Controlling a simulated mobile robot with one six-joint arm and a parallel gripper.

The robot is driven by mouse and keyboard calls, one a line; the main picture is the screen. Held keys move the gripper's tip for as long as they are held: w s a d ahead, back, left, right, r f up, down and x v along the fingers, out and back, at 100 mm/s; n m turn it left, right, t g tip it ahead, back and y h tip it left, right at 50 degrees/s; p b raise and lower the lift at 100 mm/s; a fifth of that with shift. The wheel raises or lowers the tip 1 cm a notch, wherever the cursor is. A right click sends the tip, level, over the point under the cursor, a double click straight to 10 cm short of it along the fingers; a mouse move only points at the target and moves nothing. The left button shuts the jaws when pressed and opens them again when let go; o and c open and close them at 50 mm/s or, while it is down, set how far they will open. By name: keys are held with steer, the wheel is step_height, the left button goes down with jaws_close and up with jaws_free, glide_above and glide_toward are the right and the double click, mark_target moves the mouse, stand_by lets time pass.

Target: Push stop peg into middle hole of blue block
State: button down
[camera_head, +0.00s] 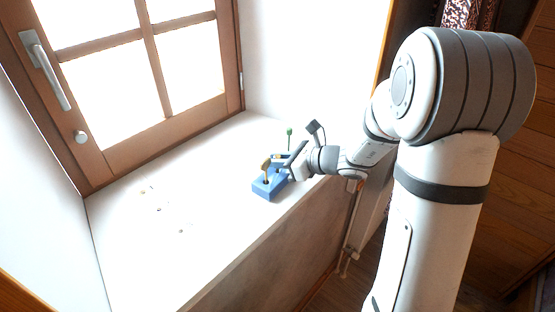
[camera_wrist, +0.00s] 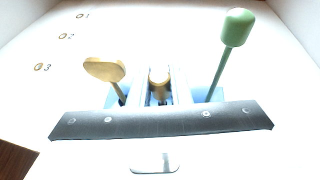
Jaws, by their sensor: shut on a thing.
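The blue block (camera_head: 270,188) sits on the white windowsill near its front edge. My gripper (camera_head: 281,160) is above the block; in the wrist view its two fingers (camera_wrist: 161,84) are shut on a tan-headed peg (camera_wrist: 159,78) at the middle of the block. I cannot tell which peg is the stop peg, nor how deep the held peg sits. A peg with a wide tan head (camera_wrist: 104,69) stands tilted to the left. A peg with a green head (camera_wrist: 238,27) stands to the right, and its head also shows in the head view (camera_head: 290,132).
The white windowsill (camera_head: 200,215) is mostly clear left of the block. A wood-framed window (camera_head: 160,75) stands behind. The sill's front edge drops off close to the block.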

steer(key=c, duration=1.3)
jaws_free()
steer(key=shift+o, duration=0.2)
steer(key=v, duration=0.7)
steer(key=shift+s+d, duration=0.2)
steer(key=shift+d, duration=0.2)
